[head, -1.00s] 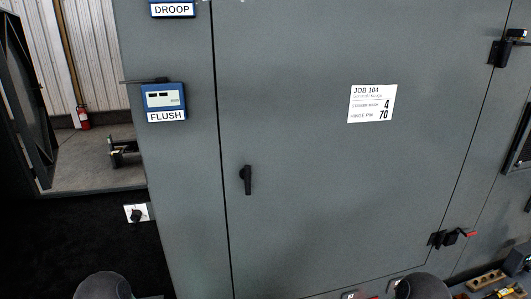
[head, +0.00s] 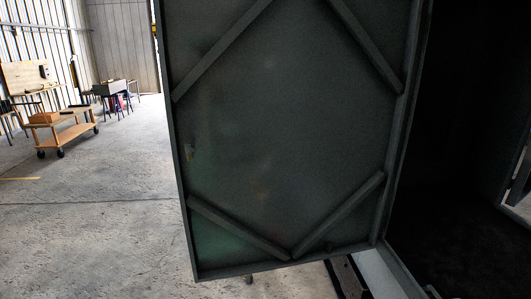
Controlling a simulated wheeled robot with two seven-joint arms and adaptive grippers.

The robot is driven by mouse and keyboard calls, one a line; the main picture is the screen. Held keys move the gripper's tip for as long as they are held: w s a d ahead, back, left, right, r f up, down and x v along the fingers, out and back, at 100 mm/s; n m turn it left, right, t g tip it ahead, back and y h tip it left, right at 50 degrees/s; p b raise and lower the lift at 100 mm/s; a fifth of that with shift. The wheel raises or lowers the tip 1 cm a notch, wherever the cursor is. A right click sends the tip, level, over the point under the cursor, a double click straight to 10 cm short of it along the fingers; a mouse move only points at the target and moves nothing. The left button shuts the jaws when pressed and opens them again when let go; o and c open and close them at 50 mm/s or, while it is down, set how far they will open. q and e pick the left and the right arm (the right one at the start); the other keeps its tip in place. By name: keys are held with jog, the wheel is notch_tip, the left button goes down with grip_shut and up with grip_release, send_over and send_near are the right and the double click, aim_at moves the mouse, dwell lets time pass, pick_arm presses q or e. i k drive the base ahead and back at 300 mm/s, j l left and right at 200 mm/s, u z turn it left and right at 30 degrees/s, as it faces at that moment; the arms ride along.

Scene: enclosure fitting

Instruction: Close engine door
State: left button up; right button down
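A large dark grey-green door (head: 285,130) fills the middle of the head view, standing open. I see its inner face, with a raised rim and diagonal stiffening bars. Its right edge is beside the dark opening of the enclosure (head: 455,130); its left edge stands out over the floor. I cannot tell from this view whether it is the engine door. Neither of my grippers shows in the head view, and the door's outer face and any handle on it are hidden.
A wooden cart (head: 65,132) on wheels stands at the left on the concrete floor (head: 100,225). A workbench (head: 35,85) and a small table (head: 115,90) stand behind it. Floor left of the door is mostly clear. A dark object (head: 346,277) sits below the door's lower right.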

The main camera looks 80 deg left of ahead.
aim_at(291, 113)
jog(key=u, duration=2.5)
jog(key=j+u, duration=0.15)
jog(key=u, duration=0.3)
jog(key=i+u, duration=0.1)
jog(key=u, duration=0.75)
jog(key=i+u, duration=0.1)
jog(key=u, duration=0.3)
jog(key=i+j, duration=0.15)
jog(key=i, duration=0.6)
jog(key=i+j, duration=0.15)
jog(key=i, duration=0.6)
jog(key=i+j, duration=0.1)
jog(key=i, duration=0.65)
jog(key=i+l+z, duration=0.1)
jog(key=i+z, duration=0.25)
jog(key=i, duration=0.5)
jog(key=i+j+z, duration=0.1)
jog(key=i+z, duration=0.25)
jog(key=i, duration=0.45)
jog(key=i+z, duration=0.35)
jog(key=i+j+z, duration=0.15)
jog(key=z, duration=0.25)
jog(key=i+j+z, duration=0.35)
jog(key=l+z, duration=0.15)
jog(key=z, duration=2.7)
jog(key=i+u, duration=0.25)
